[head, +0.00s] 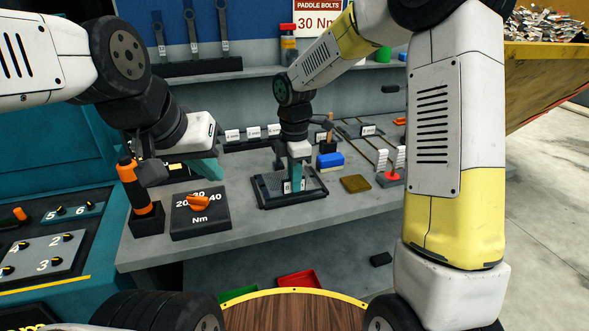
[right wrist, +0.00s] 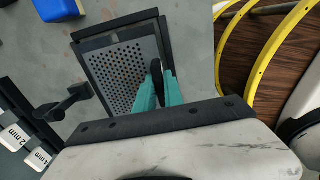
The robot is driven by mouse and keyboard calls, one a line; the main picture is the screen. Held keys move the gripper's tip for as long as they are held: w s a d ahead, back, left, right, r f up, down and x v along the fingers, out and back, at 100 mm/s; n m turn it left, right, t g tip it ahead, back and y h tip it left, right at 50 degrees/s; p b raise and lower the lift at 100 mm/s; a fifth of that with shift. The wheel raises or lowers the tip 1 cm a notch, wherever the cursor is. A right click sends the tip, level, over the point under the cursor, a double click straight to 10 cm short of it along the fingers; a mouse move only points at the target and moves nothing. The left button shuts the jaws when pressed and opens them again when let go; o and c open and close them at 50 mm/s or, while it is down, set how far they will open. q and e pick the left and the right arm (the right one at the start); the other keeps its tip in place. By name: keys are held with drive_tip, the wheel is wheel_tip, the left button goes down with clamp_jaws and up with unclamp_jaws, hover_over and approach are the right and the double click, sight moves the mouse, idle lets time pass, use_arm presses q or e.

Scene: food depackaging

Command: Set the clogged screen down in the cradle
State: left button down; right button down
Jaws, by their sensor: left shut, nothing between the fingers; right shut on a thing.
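The screen (right wrist: 115,82) is a grey perforated plate with a dark upright handle (right wrist: 155,70). My right gripper (right wrist: 158,88) is shut on the handle. The black-framed cradle (right wrist: 87,45) shows around the screen; in the head view the cradle (head: 262,203) stands on the bench beneath my right gripper (head: 295,182). The screen appears level and within the frame outline, but I cannot tell whether it touches the cradle. The fingers hide part of the screen. My left gripper (head: 208,168) is shut and empty, left of the cradle, above the torque dial block.
The torque dial block (head: 200,222) and an orange-handled tool (head: 133,185) in a holder stand at left. A blue block (head: 329,160), a brown pad (head: 355,184) and a red-based item (head: 390,178) lie right of the cradle. A labelled rack (head: 252,132) runs behind. The front bench strip is clear.

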drive_tip(key=shift+f, duration=0.75)
drive_tip(key=c, duration=1.4)
unclamp_jaws()
drive_tip(key=shift+o, duration=0.2)
drive_tip(key=shift+r, duration=3.95)
